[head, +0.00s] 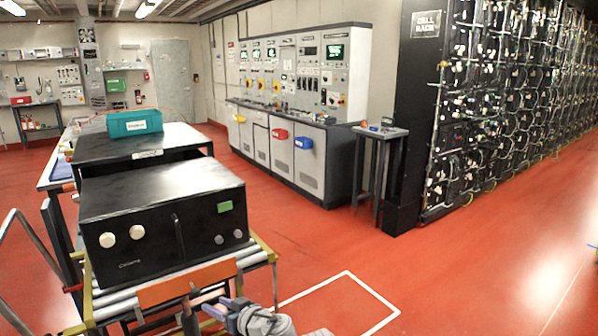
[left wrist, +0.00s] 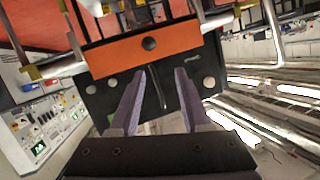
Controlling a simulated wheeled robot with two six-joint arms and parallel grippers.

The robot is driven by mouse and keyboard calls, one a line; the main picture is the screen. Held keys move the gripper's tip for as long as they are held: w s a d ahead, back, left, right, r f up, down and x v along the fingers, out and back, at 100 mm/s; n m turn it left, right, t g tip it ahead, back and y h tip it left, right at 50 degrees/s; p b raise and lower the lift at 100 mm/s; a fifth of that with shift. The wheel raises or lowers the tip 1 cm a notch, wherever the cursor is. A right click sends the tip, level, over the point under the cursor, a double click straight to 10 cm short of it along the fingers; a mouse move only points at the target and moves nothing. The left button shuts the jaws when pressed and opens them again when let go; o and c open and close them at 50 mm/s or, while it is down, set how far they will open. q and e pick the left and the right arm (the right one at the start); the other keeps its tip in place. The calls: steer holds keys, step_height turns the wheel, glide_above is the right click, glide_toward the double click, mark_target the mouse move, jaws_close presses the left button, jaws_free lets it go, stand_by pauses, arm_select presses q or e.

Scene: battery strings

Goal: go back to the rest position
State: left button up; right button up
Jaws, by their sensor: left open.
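My left gripper (head: 222,307) is at the bottom of the head view, in front of the near cart's orange bar (head: 188,284). In the left wrist view its two purple-grey fingers (left wrist: 160,78) are spread apart with nothing between them. The orange bar (left wrist: 150,46) lies just beyond the fingertips there; I cannot tell whether they touch it. A black battery box (head: 165,215) with two pale knobs and a green label sits on the cart's rollers behind the bar. My right gripper shows in neither view.
A teal bin (head: 134,123) stands on a black surface behind the box. A control console (head: 295,95), a small side table (head: 380,131) and a cell rack (head: 500,110) stand farther back and right. Red floor with a white outline (head: 347,273) is clear right of the cart.

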arm_select(q)
steer(key=s+d+f+m+g+h, duration=1)
steer(key=s+d+f, duration=0.3)
steer(key=s+f, duration=0.3)
step_height(320, 180, up, 18)
steer(key=s+d+m+p, duration=0.1)
steer(key=p, duration=1.6)
steer(key=shift+f+t, duration=0.25)
steer(key=shift+t, duration=0.05)
steer(key=shift+s, duration=0.1)
